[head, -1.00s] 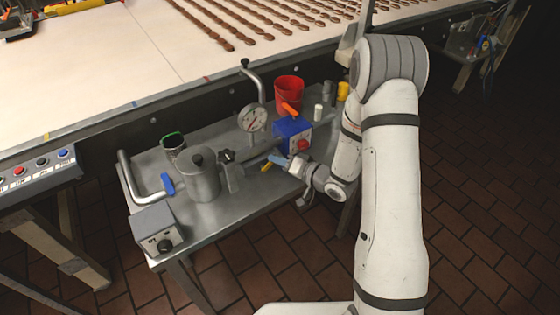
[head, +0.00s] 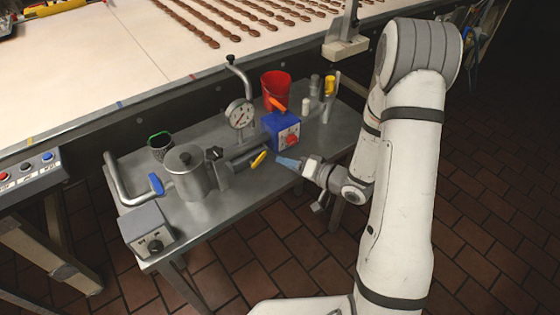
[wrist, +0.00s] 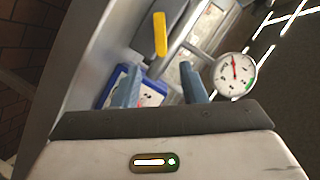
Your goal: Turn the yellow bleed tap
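The yellow bleed tap (head: 258,160) is a small lever on the pipework to the right of the steel pot (head: 187,172). In the wrist view the yellow lever (wrist: 160,35) stands beyond the fingertips, roughly in line with the gap between them. My gripper (head: 284,162) is just right of the lever, with a small gap in the head view. In the wrist view its blue-grey fingers (wrist: 160,82) are apart with nothing held between them. The tap's base is hard to make out.
A blue-handled pipe (head: 156,184) and a grey control box (head: 147,231) are at left. The table's front right is clear.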

